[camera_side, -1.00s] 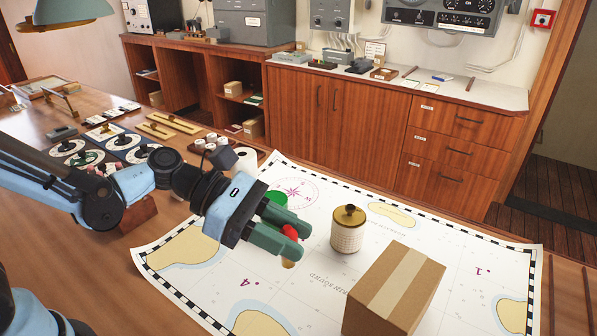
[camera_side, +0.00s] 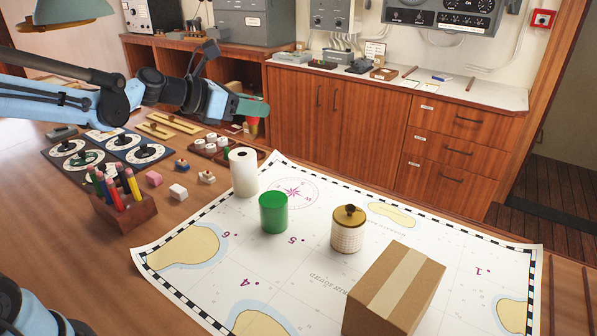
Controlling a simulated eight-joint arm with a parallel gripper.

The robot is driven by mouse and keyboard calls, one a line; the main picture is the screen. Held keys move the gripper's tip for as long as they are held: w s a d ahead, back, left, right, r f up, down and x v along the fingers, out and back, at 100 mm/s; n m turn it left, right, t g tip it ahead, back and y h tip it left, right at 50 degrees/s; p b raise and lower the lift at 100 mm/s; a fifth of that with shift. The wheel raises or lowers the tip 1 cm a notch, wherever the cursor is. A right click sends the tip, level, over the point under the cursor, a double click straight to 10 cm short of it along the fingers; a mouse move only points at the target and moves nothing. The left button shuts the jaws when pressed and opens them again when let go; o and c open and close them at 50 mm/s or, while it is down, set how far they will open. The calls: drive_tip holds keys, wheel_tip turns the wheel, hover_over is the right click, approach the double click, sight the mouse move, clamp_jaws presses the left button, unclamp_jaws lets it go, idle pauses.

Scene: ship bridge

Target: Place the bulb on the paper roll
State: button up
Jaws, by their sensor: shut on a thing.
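The paper roll (camera_side: 243,174) is a white upright cylinder near the chart's upper left edge. My gripper (camera_side: 257,108) is raised above and slightly right of the roll in the picture. It is shut on the bulb (camera_side: 253,124), a small red thing with a yellowish lower end. The bulb hangs below the fingers, apart from the roll's top. The fingers hide part of the bulb.
A green cylinder (camera_side: 273,213), a white jar with a gold lid (camera_side: 348,230) and a cardboard box (camera_side: 395,287) stand on the chart (camera_side: 215,290). A wooden pencil holder (camera_side: 124,212) and small blocks stand left of the roll.

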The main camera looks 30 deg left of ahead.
drive_tip(key=w+a+f, duration=0.2)
drive_tip(key=a+f, duration=0.2)
drive_tip(key=a, duration=0.3)
drive_tip(key=shift+w+f, duration=0.3)
drive_tip(key=shift+w, duration=0.1)
drive_tip(key=shift+f, duration=2.05)
clamp_jaws()
drive_tip(key=shift+f, duration=0.15)
drive_tip(key=o, duration=1)
unclamp_jaws()
